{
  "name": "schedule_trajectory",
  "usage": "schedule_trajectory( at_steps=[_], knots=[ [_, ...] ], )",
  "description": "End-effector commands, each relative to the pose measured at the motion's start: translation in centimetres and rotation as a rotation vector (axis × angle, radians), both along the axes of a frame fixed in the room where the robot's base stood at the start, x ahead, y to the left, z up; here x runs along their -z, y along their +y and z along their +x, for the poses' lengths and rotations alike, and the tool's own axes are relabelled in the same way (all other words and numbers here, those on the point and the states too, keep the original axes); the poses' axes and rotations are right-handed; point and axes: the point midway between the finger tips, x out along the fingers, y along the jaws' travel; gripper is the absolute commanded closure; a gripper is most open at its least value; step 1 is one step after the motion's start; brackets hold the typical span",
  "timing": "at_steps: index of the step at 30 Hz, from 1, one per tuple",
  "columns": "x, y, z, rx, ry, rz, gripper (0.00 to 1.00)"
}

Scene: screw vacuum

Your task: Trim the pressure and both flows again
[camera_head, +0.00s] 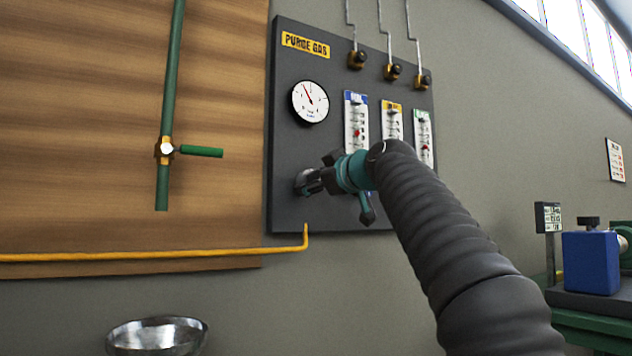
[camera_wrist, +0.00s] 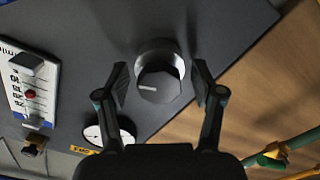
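My gripper (camera_wrist: 161,84) is open, its two fingers on either side of a round dark knob (camera_wrist: 160,84) with a pale mark line. Gaps show between knob and fingers. In the head view my gripper (camera_head: 308,182) is at the panel's lower left, largely hiding the knob. The pressure gauge (camera_head: 310,102) has its needle pointing up and left; it also shows partly in the wrist view (camera_wrist: 106,132). Three flow tubes, blue-topped (camera_head: 356,118), yellow-topped (camera_head: 392,118) and green-topped (camera_head: 423,125), each show a red float. My arm hides their lower ends.
The dark panel (camera_head: 290,215) carries a yellow PURGE GAS label (camera_head: 305,45). A green pipe with a valve handle (camera_head: 200,151) stands to its left. A yellow pipe (camera_head: 150,254) runs below. A metal bowl (camera_head: 157,336) is at the bottom left; a blue box (camera_head: 590,262) is at right.

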Motion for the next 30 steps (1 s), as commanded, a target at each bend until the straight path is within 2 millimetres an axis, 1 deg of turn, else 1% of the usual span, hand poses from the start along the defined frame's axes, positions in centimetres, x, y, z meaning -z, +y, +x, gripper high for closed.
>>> schedule_trajectory(
  at_steps=[6,11,17,24,30],
  knots=[
    [0.0,-0.1,-0.1,0.000,0.000,0.000,0.33],
    [-0.1,-0.6,-0.8,0.001,0.000,0.000,0.33],
    [0.0,-1.9,-2.9,0.001,0.000,0.000,0.33],
    [-0.1,-4.2,-6.2,0.002,0.000,0.000,0.33],
    [0.0,-5.8,-8.5,0.002,0.000,0.000,0.33]
  ],
)
